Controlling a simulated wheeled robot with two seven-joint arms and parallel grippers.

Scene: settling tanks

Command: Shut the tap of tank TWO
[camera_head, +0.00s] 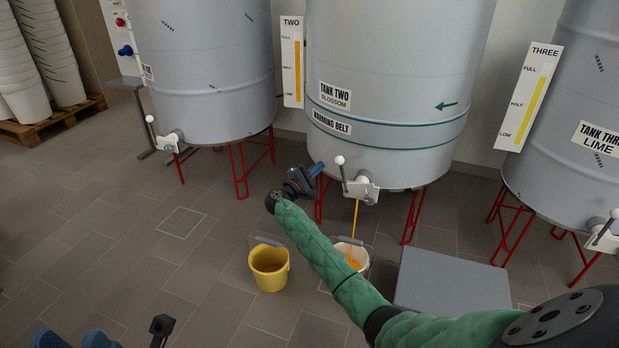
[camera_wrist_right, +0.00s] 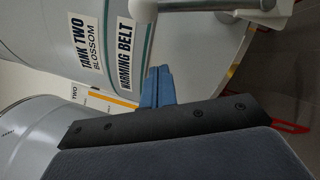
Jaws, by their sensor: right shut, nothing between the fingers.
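Tank TWO (camera_head: 400,75), labelled BLOSSOM, stands in the middle of the head view. Its tap (camera_head: 362,188) is at the bottom front, with a white-ball lever (camera_head: 339,160) standing up at its left side. An orange stream (camera_head: 355,218) runs from the tap into a white bucket (camera_head: 342,248) below, partly hidden by my right arm. My right gripper (camera_head: 317,170) is shut and empty, just left of the lever, with a small apparent gap. In the right wrist view its blue fingers (camera_wrist_right: 157,88) are below the lever's ball (camera_wrist_right: 206,12). My left gripper (camera_head: 72,341) is cut off at the bottom left.
A yellow bucket (camera_head: 269,268) stands left of the white one. A grey block (camera_head: 452,282) is on the floor at right. Tank THREE (camera_head: 575,110) and another tank (camera_head: 210,60) flank tank TWO, on red legs. The left floor is mostly clear.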

